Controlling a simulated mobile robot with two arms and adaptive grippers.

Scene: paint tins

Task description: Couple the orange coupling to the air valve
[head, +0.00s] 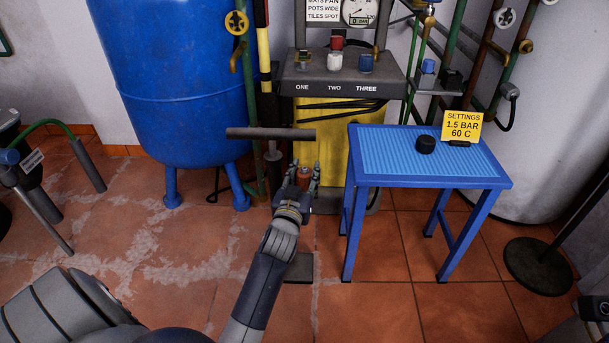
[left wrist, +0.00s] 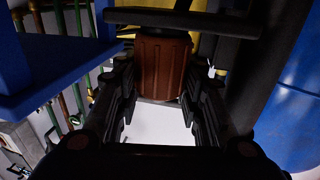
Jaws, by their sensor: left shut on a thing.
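The orange coupling (head: 304,174) is a ribbed cylinder, brownish orange in the left wrist view (left wrist: 162,65). My left gripper (head: 303,172) is shut on it, with a finger on each side. It holds the coupling above the floor, in front of the yellow cabinet and left of the blue table. A dark horizontal bar shows just beyond the coupling. I cannot tell which fitting is the air valve. The grey panel (head: 310,86) marked ONE, TWO and THREE carries a brass-coloured fitting, a red and white one and a blue one. The fingers of my right gripper are not visible.
The blue table (head: 500,180) stands right of my left gripper, with a black round part (head: 426,145) and a yellow settings sign (head: 461,127) on it. A big blue tank (head: 175,90) stands at left. The dark bar (head: 271,133) crosses beyond the gripper. Front floor is open.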

